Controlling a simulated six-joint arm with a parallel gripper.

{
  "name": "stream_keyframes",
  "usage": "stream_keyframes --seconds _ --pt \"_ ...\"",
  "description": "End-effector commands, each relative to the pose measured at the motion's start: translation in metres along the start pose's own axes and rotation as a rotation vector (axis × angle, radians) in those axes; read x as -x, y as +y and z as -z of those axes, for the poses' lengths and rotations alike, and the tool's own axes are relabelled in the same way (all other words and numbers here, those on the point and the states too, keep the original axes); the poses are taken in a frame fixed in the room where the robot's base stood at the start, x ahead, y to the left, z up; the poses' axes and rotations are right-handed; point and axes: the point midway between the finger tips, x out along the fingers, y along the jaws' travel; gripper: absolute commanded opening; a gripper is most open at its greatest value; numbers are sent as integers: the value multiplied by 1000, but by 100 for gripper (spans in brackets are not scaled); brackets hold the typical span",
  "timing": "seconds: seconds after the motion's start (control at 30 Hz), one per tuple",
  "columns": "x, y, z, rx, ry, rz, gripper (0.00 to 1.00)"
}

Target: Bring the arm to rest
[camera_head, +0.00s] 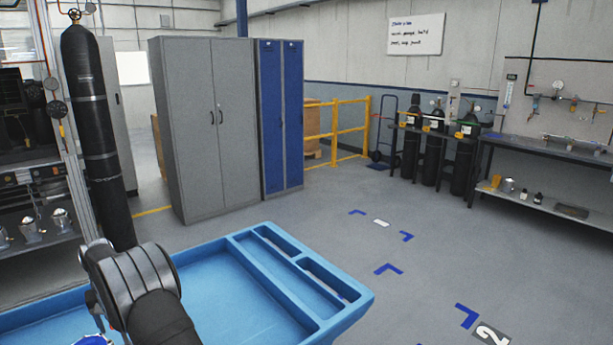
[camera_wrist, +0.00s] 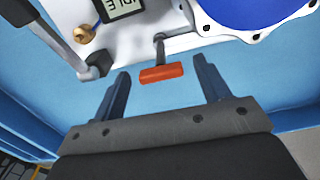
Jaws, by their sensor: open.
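In the wrist view my gripper (camera_wrist: 162,72) is open, with its two dark fingers apart and nothing held between them. A red-orange handle (camera_wrist: 162,73) on a short grey stem shows just past the fingertips, between them in the picture. I cannot tell how far it is from the fingers. The handle belongs to a white machine body (camera_wrist: 185,18) with a display reading IDLE (camera_wrist: 122,7). In the head view my arm reaches over the blue tray at the lower left, and my gripper is hidden there.
The blue tray (camera_head: 215,285) has divided slots on its right side. The machine carries a brass knob (camera_wrist: 84,34), a grey lever (camera_wrist: 68,38) and a blue round part with a bolted rim (camera_wrist: 245,12). Lockers (camera_head: 205,120) and gas cylinders stand farther off; open floor lies right.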

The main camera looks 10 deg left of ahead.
Motion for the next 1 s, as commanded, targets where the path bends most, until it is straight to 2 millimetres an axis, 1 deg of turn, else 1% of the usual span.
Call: stream_keyframes --seconds 0.23,0.37,0.47,1.0 --pt "2 0 0 0 0 0 69" --pt "11 0 1 -1 2 0 69" --pt "25 0 1 -2 2 0 69" --pt "132 0 1 -2 4 1 69"
